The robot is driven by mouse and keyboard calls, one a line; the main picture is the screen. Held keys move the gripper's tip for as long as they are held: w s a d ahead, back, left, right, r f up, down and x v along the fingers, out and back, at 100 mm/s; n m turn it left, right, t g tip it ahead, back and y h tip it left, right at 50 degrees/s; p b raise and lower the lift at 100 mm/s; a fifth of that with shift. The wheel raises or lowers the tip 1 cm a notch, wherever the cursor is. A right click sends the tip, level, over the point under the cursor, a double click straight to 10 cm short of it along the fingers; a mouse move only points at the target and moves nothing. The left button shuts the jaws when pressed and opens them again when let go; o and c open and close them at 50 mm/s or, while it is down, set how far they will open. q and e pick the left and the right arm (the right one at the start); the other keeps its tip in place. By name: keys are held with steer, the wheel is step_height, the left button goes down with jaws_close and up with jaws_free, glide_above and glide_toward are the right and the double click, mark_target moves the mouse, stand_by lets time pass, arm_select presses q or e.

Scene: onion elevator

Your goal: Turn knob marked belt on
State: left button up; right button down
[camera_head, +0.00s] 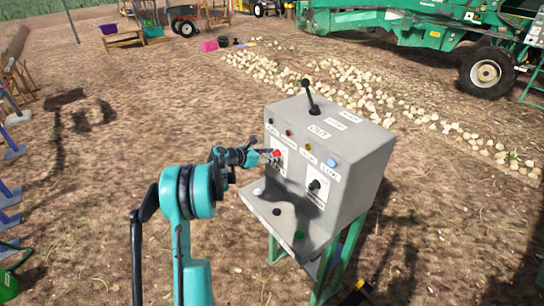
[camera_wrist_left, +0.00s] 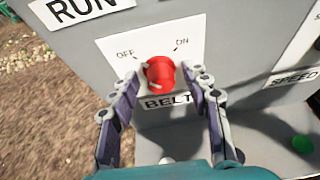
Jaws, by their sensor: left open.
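The red belt knob (camera_wrist_left: 161,74) sits on a white plate (camera_wrist_left: 112,46) marked OFF on the left and ON on the right, with a BELT label below it. In the head view the red knob (camera_head: 275,153) is on the left of the grey control box's (camera_head: 352,170) front face. My left gripper (camera_wrist_left: 161,82) is open, with one finger on each side of the knob in the wrist view. I cannot tell whether the fingers touch it. In the head view my left gripper (camera_head: 262,153) reaches the knob from the left. My right gripper is not in view.
A black lever (camera_head: 310,97) stands on top of the box. A black speed knob (camera_head: 314,185) is right of the belt knob. A sloped lower shelf (camera_head: 285,230) carries a green button (camera_head: 299,235). Onions (camera_head: 350,85) lie on the ground behind, near a green machine (camera_head: 420,25).

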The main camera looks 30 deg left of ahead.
arm_select(q)
jaws_close()
stand_by(0.3)
steer(key=m, duration=0.1)
steer(key=m+y+b, duration=0.1)
steer(key=shift+s+d+f+m+t+b, duration=0.1)
steer(key=shift+d+m+t+b, duration=0.1)
steer(key=shift+m+t+b, duration=0.15)
steer(key=shift+s+d+f+m+t+y+b, duration=0.15)
steer(key=shift+m+t+y+b, duration=0.6)
steer(key=shift+m+b, duration=0.8)
steer(key=shift+w+d+f+m+t+y+b, duration=0.1)
steer(key=shift+m+t+y+b, duration=0.7)
steer(key=shift+m, duration=1.2)
steer(key=shift+s+d+f+m+t+y+b, duration=0.15)
steer(key=shift+m+t+y+b, duration=0.5)
steer(key=shift+m+b, duration=1.05)
steer(key=shift+w+a+m, duration=0.1)
steer(key=shift+m, duration=0.2)
